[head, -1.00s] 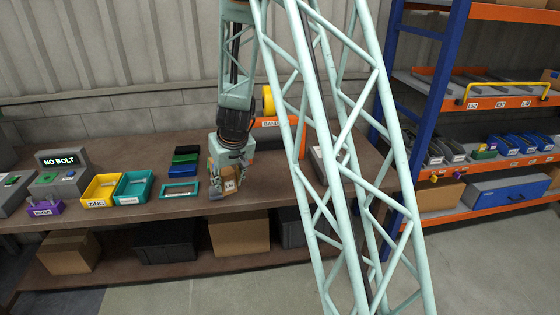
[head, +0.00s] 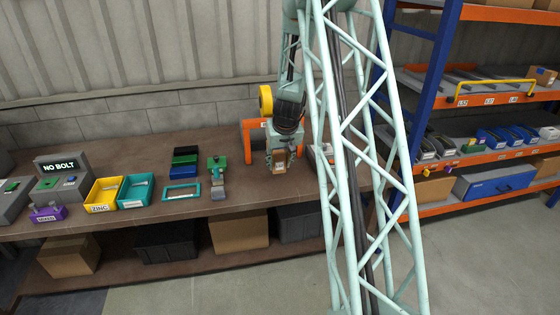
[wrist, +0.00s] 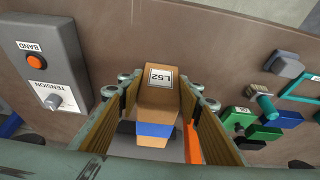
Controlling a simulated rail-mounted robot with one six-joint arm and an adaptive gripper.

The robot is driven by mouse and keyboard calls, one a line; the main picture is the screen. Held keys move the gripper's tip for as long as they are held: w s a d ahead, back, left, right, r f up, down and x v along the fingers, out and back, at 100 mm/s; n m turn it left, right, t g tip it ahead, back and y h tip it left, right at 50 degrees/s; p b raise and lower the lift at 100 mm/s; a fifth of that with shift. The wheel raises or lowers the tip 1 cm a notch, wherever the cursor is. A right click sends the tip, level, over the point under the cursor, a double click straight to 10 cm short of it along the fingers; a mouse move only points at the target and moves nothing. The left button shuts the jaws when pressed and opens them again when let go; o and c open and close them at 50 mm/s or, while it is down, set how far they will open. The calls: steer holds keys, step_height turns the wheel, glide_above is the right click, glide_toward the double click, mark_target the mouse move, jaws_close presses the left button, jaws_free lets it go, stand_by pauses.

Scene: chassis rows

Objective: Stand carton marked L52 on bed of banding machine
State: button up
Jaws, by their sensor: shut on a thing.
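The carton marked L52 (wrist: 160,98) is brown, with a white label on its top end and a blue stripe lower down. My gripper (wrist: 166,95) is shut on it, with a finger on each side. In the head view my gripper (head: 280,160) holds the carton (head: 279,168) in front of the banding machine (head: 248,140), at its orange arch. A grey surface shows below the carton in the wrist view, beside an orange upright (wrist: 193,143). I cannot tell whether the carton touches the bed.
A control box (wrist: 45,65) with a BAND button and TENSION knob stands beside the machine. My column hides part of the bench's right end.

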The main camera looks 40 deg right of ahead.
mark_target(282, 169)
steer(key=shift+s+d, duration=0.15)
steer(key=shift+d, duration=0.6)
steer(key=shift+f, duration=0.2)
steer(key=shift+f+b, duration=2)
steer(key=shift+f, duration=0.25)
steer(key=shift+w+d+r+p, duration=0.1)
steer(key=shift+w+r+p, duration=0.1)
steer(key=shift+p, duration=0.25)
steer(key=shift+w+d+p, duration=0.4)
steer(key=shift+w+p, duration=0.4)
steer(key=w+d+p, duration=0.1)
steer(key=w+p, duration=0.2)
steer(key=w+d+p, duration=0.2)
steer(key=w+p, duration=0.1)
steer(key=w+d+p, duration=0.2)
steer(key=w+p, duration=0.1)
steer(key=shift+f, duration=0.2)
steer(key=shift+w+p, duration=0.15)
steer(key=shift+p, duration=0.2)
steer(key=shift+d+f, duration=0.1)
